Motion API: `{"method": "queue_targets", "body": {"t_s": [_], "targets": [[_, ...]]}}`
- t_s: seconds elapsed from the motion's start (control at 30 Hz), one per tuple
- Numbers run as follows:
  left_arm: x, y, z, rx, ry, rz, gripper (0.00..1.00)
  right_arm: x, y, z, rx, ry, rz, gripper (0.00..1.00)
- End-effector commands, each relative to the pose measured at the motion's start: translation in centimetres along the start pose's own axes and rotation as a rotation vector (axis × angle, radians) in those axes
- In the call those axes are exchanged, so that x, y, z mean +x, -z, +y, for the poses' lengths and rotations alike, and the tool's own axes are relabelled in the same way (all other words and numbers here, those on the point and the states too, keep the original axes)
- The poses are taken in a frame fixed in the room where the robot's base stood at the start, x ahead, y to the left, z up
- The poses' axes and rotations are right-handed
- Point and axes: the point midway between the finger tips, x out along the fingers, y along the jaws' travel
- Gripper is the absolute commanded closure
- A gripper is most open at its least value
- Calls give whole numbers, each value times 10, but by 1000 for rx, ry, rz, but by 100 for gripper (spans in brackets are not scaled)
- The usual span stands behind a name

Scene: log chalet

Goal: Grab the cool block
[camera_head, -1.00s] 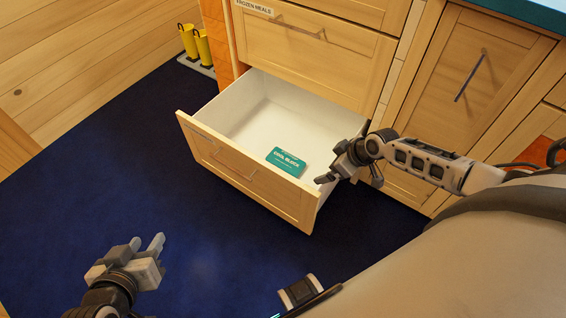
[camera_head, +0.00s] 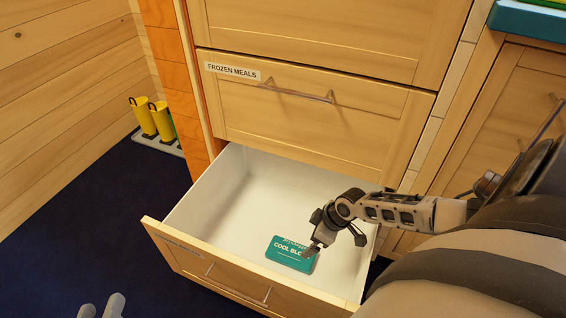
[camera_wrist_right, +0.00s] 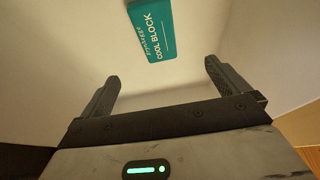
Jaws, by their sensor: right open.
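The teal cool block (camera_head: 289,256), with white lettering, lies flat in the open white-lined drawer (camera_head: 231,205), close to its front panel. My right gripper (camera_head: 330,246) is over the drawer at the block's right end, and its finger hides part of the lettering. In the right wrist view the cool block (camera_wrist_right: 152,31) is ahead of the fingertips and a little left of centre. The right gripper (camera_wrist_right: 160,88) is open there, with nothing between its fingers. Only the fingertips of my left gripper (camera_head: 101,306) show at the bottom left, apart from each other and empty.
A closed drawer labelled "FROZEN MEALS" (camera_head: 310,110) is above the open one. The open drawer's wooden front panel (camera_head: 225,278) stands nearest me. Yellow boots (camera_head: 153,120) stand on a grey tray at the left. The dark blue floor (camera_head: 75,225) left of the drawer is clear.

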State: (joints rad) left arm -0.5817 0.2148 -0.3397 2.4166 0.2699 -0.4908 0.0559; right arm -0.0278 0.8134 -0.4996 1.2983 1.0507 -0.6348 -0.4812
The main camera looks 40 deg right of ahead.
Motion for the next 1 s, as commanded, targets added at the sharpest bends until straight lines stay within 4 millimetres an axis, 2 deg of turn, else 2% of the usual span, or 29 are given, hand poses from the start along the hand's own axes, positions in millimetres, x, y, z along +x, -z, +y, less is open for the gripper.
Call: {"method": "queue_targets", "body": {"t_s": [0.17,0.33,0.47,0.6,0.83,1.0], "targets": [[2,1,4,-44,-35,51,64,27,-3,0,3,1,2,0],[4,4,9,-127,-90,112,64,66,-3,0,3,1,3,0],[6,18,11,-112,-128,205,64,93,-3,0,2,0,3,0],[7,44,10,19,-137,334,64,106,-2,1,1,0,2,0],[6,61,12,117,-144,434,64,116,-2,1,-1,-1,2,0],[1,83,18,289,-168,609,64,138,-3,4,2,0,2,0]]}}
